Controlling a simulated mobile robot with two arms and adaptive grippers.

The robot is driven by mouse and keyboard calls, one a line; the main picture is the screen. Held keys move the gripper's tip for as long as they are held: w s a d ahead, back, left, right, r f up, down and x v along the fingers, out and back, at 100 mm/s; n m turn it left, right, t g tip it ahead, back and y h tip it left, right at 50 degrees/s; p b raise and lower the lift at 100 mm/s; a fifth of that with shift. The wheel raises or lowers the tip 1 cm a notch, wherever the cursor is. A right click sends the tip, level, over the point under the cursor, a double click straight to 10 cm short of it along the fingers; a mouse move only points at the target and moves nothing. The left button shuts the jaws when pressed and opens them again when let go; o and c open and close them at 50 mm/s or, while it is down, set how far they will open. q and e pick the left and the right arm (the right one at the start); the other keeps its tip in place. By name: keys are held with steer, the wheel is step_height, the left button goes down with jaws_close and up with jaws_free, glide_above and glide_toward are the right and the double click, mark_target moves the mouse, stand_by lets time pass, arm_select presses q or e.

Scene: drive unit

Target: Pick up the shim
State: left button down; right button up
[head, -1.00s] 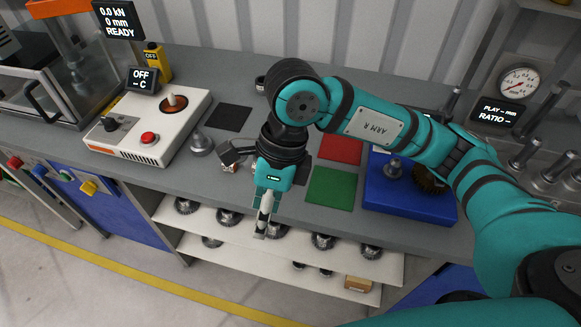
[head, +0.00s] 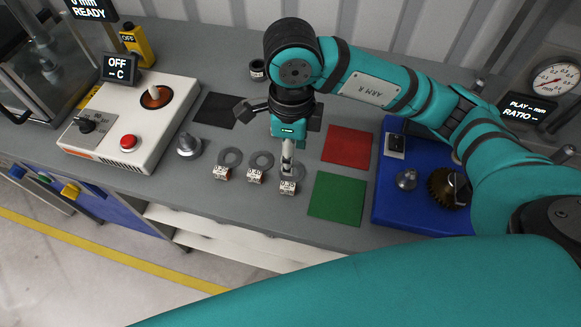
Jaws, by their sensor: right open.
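Three flat grey ring shims lie in a row on the grey bench, each with a small white label block in front. They are the left shim (head: 231,156), the middle shim (head: 261,160) and the right shim (head: 299,172). My right gripper (head: 287,168) points down at the right shim and partly hides it. It is open, with nothing seen held in it. Whether the fingertips touch the shim cannot be told. My left gripper is not in view.
A black mat (head: 216,110), red mat (head: 349,147) and green mat (head: 337,197) lie on the bench. A blue fixture (head: 400,210) with a gear stands right. A dark ring (head: 257,70) lies behind.

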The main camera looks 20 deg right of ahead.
steer(key=p, duration=0.1)
glide_toward(289, 185)
steer(key=shift+s+d+f, duration=0.15)
steer(key=shift+s+f, duration=0.45)
steer(key=f+p, duration=0.1)
steer(key=f, duration=0.2)
steer(key=shift+w+f, duration=0.2)
steer(key=shift+f+p, duration=0.4)
steer(key=f, duration=0.1)
steer(key=f+p, duration=0.1)
steer(key=f, duration=0.1)
steer(key=shift+w+f, duration=0.3)
steer(key=shift+f, duration=0.3)
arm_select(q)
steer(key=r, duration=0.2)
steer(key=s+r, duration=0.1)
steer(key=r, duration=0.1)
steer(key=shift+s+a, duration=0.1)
arm_select(e)
jaws_close()
